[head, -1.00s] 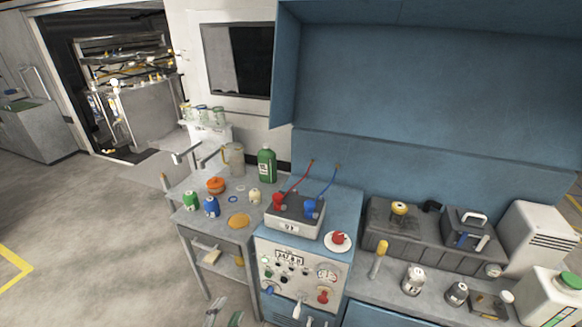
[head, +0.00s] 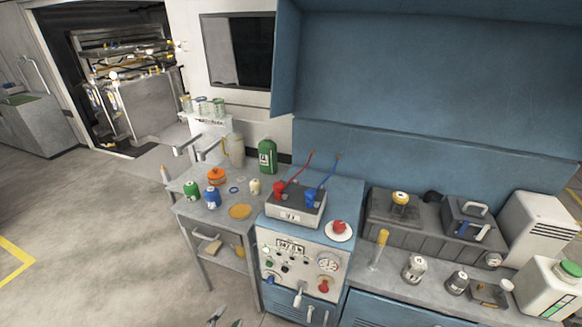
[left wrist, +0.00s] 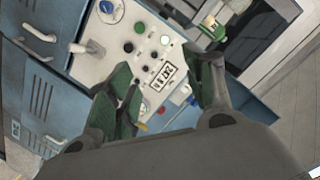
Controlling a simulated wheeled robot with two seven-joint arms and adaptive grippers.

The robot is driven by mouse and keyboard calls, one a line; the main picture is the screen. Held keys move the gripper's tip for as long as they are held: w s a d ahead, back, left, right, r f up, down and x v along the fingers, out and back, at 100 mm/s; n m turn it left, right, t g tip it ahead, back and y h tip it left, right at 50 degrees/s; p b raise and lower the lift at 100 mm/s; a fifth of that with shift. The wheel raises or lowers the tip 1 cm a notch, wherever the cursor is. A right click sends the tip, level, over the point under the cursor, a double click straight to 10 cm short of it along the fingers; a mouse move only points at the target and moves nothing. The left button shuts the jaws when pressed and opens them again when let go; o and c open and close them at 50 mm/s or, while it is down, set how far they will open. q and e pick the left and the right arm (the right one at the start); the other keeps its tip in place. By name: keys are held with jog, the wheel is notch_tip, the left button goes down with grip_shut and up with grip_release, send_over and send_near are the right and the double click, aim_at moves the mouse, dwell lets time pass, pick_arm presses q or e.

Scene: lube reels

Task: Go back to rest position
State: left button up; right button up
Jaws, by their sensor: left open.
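My left gripper (head: 226,318) shows only as fingertips at the bottom edge of the head view, in front of the blue cabinet. In the left wrist view the two green-padded fingers of this gripper (left wrist: 166,65) stand apart with nothing between them. Beyond them is the control panel (left wrist: 150,50) with its knobs and display, which also shows in the head view (head: 280,275). My right gripper is in neither view.
A grey side table (head: 195,180) carries a green bottle (head: 267,157), an orange pot (head: 216,176) and small bottles. A red-and-blue terminal box (head: 296,207) sits on the cabinet. A counter at right holds tools and a yellow-handled item (head: 381,242). Floor at left is clear.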

pick_arm(q)
jog(key=s+a+f+n+g+y+b, duration=0.15)
jog(key=s+f, duration=0.25)
jog(key=f, duration=0.7)
jog(key=s+a+f+n+g+y+b, duration=0.1)
jog(key=s+a+f+n+g+b, duration=0.2)
jog(key=f, duration=0.7)
jog(key=s+a+f+n+g+y+b, duration=0.15)
jog(key=s+f, duration=0.35)
jog(key=f, duration=0.6)
jog(key=s+a+f+n+g+b, duration=0.1)
jog(key=s+a+f+g+b, duration=0.2)
jog(key=s+f, duration=0.5)
jog(key=s+a+f+n+g+y+b, duration=0.1)
jog(key=s+a+f+g+b, duration=0.1)
jog(key=s+f, duration=0.7)
jog(key=s+g+b, duration=0.1)
jog(key=s+g, duration=0.1)
jog(key=shift+s+a+f+n+g, duration=0.2)
jog(key=shift+s+a+n+g, duration=0.1)
jog(key=shift+s+a+g, duration=0.1)
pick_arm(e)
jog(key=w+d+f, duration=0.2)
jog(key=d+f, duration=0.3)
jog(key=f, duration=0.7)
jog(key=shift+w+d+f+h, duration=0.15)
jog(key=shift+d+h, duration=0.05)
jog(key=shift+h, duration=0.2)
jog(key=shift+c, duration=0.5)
